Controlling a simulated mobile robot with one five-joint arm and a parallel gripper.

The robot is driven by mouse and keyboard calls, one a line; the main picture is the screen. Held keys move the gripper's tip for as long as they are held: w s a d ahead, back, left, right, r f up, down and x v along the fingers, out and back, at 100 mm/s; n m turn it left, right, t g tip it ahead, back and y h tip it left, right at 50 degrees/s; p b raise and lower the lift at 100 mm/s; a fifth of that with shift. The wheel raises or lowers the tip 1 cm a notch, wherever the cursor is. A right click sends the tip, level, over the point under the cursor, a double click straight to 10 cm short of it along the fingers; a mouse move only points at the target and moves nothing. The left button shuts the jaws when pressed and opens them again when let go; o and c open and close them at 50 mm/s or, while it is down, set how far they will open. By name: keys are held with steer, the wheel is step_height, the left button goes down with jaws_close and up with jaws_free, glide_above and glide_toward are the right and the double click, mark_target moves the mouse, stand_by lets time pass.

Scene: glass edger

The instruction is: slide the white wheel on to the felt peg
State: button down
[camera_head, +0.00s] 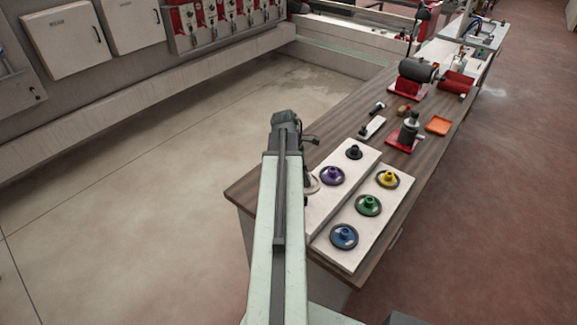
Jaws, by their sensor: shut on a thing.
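A pale, off-white wheel (313,184) shows as a partial disc just right of my arm, over the left edge of the pale peg board (345,200). My arm hides most of it. My gripper (309,141) is at the far end of the arm, a dark part showing beside the wrist; its fingertips are hidden. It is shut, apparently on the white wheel. I cannot tell whether the wheel touches a peg. Which peg is the felt peg I cannot make out; a bare-looking dark peg (354,152) stands at the board's far end.
Purple (332,176), yellow (388,179), green (368,205) and blue (343,236) wheels sit on the board. The floor left of the wooden bench (338,112) is clear.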

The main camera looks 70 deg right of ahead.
steer(key=shift+s, duration=0.2)
steer(key=shift+w, duration=0.15)
step_height(320, 180, down, 6)
steer(key=b, duration=0.6)
steer(key=shift+f+b, duration=0.3)
steer(key=shift+b, duration=0.1)
stand_by(0.9)
steer(key=shift+f+b, duration=2.15)
steer(key=c, duration=0.8)
jaws_free()
steer(key=shift+r, duration=0.15)
steer(key=p+v, duration=0.7)
steer(key=p, duration=0.1)
steer(key=shift+a+r, duration=0.1)
steer(key=shift+r, duration=0.3)
steer(key=shift+f, duration=0.15)
